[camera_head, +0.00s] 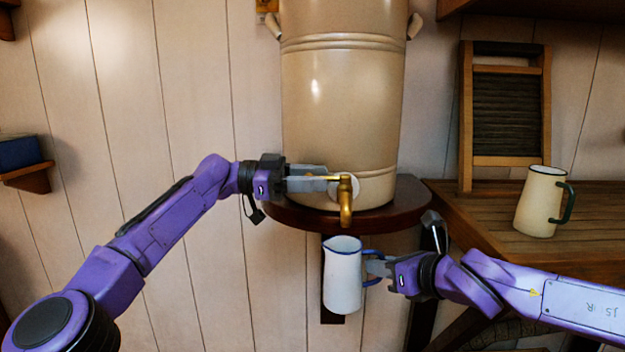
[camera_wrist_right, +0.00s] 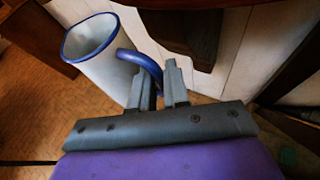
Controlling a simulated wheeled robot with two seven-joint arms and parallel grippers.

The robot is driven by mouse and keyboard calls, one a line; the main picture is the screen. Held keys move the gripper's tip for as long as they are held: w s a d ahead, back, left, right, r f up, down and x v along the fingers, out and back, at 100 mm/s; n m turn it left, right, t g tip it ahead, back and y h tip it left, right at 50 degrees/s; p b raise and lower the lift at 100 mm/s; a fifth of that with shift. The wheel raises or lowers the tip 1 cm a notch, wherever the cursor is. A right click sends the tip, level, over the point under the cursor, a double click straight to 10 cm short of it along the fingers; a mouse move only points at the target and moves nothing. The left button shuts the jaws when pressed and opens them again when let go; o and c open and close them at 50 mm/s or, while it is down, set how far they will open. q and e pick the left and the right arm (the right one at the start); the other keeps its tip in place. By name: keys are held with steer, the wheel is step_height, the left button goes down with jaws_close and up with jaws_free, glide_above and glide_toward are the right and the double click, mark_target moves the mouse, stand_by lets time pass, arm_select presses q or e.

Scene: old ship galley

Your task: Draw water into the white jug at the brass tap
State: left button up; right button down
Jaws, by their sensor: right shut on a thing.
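The white jug (camera_head: 342,280) with a blue rim and blue handle hangs in the air below the brass tap (camera_head: 346,205). My right gripper (camera_head: 374,269) is shut on the jug's handle and holds it roughly upright. In the right wrist view the jug (camera_wrist_right: 105,62) is at upper left, its handle between the fingers (camera_wrist_right: 160,82); the visible inside looks pale, and I cannot tell whether it holds water. My left gripper (camera_head: 330,179) is at the tap's lever; whether its fingers are closed on it is unclear. No water stream shows.
The large beige water urn (camera_head: 340,110) stands on a round dark wooden shelf (camera_head: 408,205). A cream jug with a green handle (camera_head: 538,203) stands on the wooden counter (camera_head: 480,222) at right, near a washboard (camera_head: 506,115).

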arm_select(q)
steer(key=a, duration=1.2)
steer(key=shift+w, duration=0.15)
steer(key=shift+f, duration=0.2)
arm_select(e)
steer(key=shift+s, duration=0.1)
